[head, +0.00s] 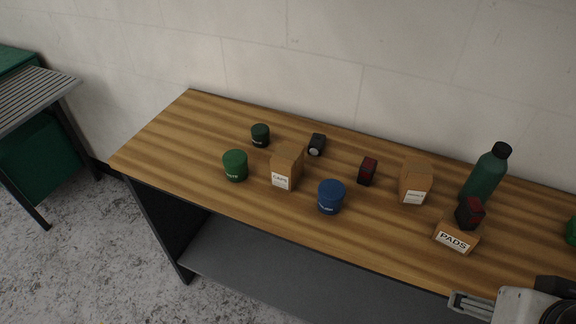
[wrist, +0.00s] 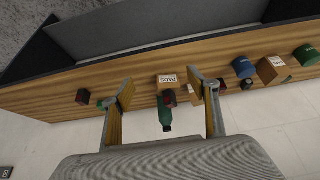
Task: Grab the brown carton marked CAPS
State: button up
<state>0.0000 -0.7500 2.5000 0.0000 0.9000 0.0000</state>
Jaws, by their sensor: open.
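The brown carton marked CAPS (head: 281,179) stands upright near the middle of the wooden bench in the head view, between a green tin and a blue tin. In the wrist view a brown carton (wrist: 267,71), right of the blue tin, appears to be the same one; its label is not readable there. My gripper (head: 470,304) is at the lower right of the head view, in front of the bench and well to the right of the CAPS carton. In the wrist view my gripper (wrist: 163,88) has its two fingers apart with nothing held between them.
The green tin (head: 235,166) and blue tin (head: 330,198) stand close beside the CAPS carton. A dark tin (head: 260,135) and black lamp (head: 317,144) are behind. Another carton (head: 415,185), a red light (head: 367,171), the PADS carton (head: 456,237) and a bottle (head: 484,177) stand rightward.

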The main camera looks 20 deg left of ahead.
aim_at(279, 171)
jog(key=w+a+r+m+t+y, duration=0.3)
jog(key=w+a+m+t+y, duration=0.25)
jog(key=w+a+m, duration=1.8)
jog(key=w+a+f+m+t+h, duration=0.1)
jog(key=w+a+f+m+t, duration=0.1)
jog(key=a, duration=0.4)
jog(key=w+a+f+m+t+h, duration=0.1)
jog(key=w+a+f+m+t, duration=0.1)
jog(key=a+f+m, duration=0.2)
jog(key=w+a+f+m+t+h, duration=0.2)
jog(key=a+f, duration=0.4)
jog(key=a, duration=0.3)
jog(key=shift+w+m, duration=0.4)
jog(key=shift+m, duration=0.05)
jog(key=s+f+m, duration=0.1)
jog(key=s+f+m+h, duration=0.1)
jog(key=f, duration=0.1)
jog(key=s+a+f+m+h, duration=0.1)
jog(key=s, duration=0.1)
jog(key=shift+f+t, duration=0.25)
jog(key=shift+t, duration=0.1)
jog(key=shift+s+d+f+m, duration=0.1)
jog(key=shift+s+f+m, duration=0.25)
jog(key=shift+m, duration=0.15)
jog(key=shift+w, duration=0.15)
